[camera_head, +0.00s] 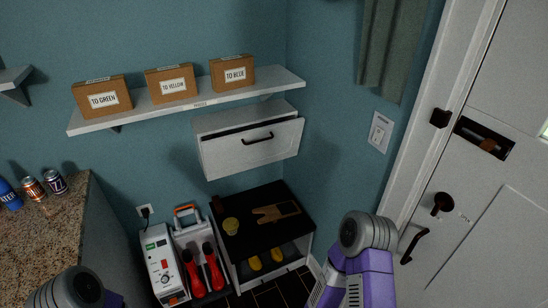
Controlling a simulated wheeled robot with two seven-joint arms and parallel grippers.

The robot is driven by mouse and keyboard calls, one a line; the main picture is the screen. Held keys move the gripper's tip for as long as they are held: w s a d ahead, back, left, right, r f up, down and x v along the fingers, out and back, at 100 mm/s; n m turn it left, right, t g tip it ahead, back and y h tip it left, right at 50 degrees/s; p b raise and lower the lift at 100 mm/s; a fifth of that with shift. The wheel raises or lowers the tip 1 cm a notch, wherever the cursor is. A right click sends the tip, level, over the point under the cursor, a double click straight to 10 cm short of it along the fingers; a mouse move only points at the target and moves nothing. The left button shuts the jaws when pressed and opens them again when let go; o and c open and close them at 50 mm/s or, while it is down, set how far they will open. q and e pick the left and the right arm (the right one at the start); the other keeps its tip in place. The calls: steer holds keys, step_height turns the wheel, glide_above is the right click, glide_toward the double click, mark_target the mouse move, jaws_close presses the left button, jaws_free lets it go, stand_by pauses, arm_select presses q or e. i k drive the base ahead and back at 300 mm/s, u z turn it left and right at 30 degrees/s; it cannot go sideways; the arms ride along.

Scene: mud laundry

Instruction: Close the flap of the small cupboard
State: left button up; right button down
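The small white cupboard (240,117) is on the blue wall, below the shelf. Its white flap (250,152) has a dark bar handle (257,138). A dark gap shows along the flap's upper edge, below the cupboard top, so the flap stands partly open. The inside is hidden in shadow. Of my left arm only a grey and purple joint shows at the bottom left. My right arm's grey joint and purple links show at the bottom, right of the middle, below and to the right of the cupboard. Neither gripper is in view, and nothing touches the flap.
A white shelf (190,107) with three labelled boxes is above the cupboard. A stone counter (45,238) with cans is left; a white door (470,190) is right. Space before the flap looks clear.

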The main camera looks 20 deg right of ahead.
mark_target(228, 155)
steer(key=u, duration=0.25)
steer(key=i, duration=1.6)
steer(key=z, duration=0.55)
